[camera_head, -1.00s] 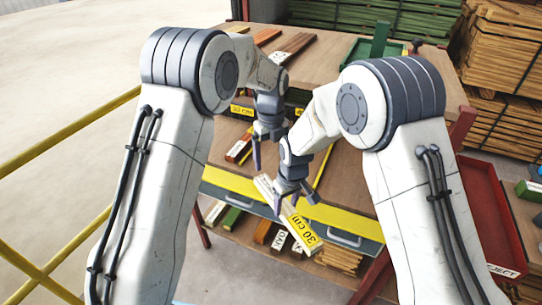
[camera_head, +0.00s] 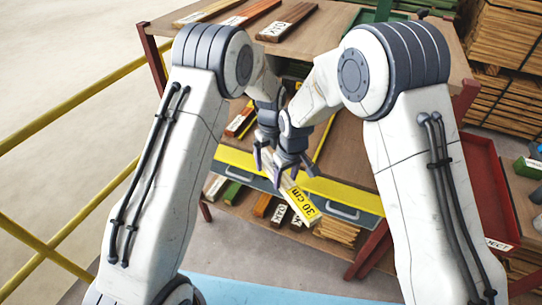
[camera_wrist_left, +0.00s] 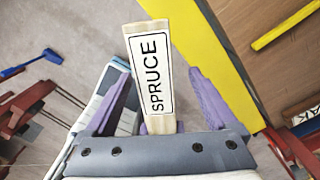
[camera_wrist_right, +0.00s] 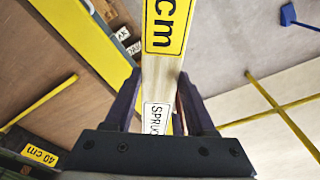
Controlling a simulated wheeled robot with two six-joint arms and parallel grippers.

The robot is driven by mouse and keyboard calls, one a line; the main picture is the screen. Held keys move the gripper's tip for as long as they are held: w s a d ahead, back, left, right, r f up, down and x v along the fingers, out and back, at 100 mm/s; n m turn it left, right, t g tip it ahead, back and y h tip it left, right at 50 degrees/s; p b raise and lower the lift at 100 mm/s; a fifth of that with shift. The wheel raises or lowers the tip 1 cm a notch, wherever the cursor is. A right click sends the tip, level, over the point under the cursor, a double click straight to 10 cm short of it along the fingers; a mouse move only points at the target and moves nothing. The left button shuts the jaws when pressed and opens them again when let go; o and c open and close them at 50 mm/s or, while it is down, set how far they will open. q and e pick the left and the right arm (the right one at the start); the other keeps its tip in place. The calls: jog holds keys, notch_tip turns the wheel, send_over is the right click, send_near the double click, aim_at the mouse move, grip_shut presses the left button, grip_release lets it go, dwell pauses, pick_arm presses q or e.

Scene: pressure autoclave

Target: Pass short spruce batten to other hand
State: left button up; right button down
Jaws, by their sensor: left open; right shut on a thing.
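The short spruce batten is a pale bar with a yellow "30 cm" label (camera_head: 304,206) and a white "SPRUCE" label (camera_wrist_left: 156,75). My right gripper (camera_head: 290,172) is shut on it; in the right wrist view the batten (camera_wrist_right: 158,80) runs between the dark fingers. In the head view it hangs tilted, its labelled end down to the right. My left gripper (camera_head: 264,160) is open close beside the right one. In the left wrist view its purple fingers stand on either side of the batten's SPRUCE end, with gaps visible. The grippers partly hide the batten's upper end.
Behind the grippers stands a wooden-shelved bench with a yellow front edge (camera_head: 345,193) and labelled battens (camera_head: 285,22) on top. More pieces lie on the lower shelf. A red reject tray (camera_head: 478,185) is at right. A yellow railing (camera_head: 60,108) runs at left.

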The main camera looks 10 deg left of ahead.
aim_at(288, 185)
pick_arm(q)
grip_shut()
pick_arm(e)
jog(key=shift+c, duration=0.7)
grip_release()
notch_tip(288, 185, up, 12)
jog(key=s, duration=0.1)
jog(key=s+d+r, duration=0.1)
jog(key=s+d, duration=0.2)
jog(key=s, duration=0.5)
jog(key=s+d+r, duration=0.1)
jog(key=s+d, duration=0.2)
jog(key=s, duration=0.6)
jog(key=s+d+r+g, duration=0.1)
jog(key=s+d, duration=0.2)
jog(key=s, duration=0.5)
jog(key=shift+s+r+m, duration=0.35)
jog(key=shift+m, duration=0.05)
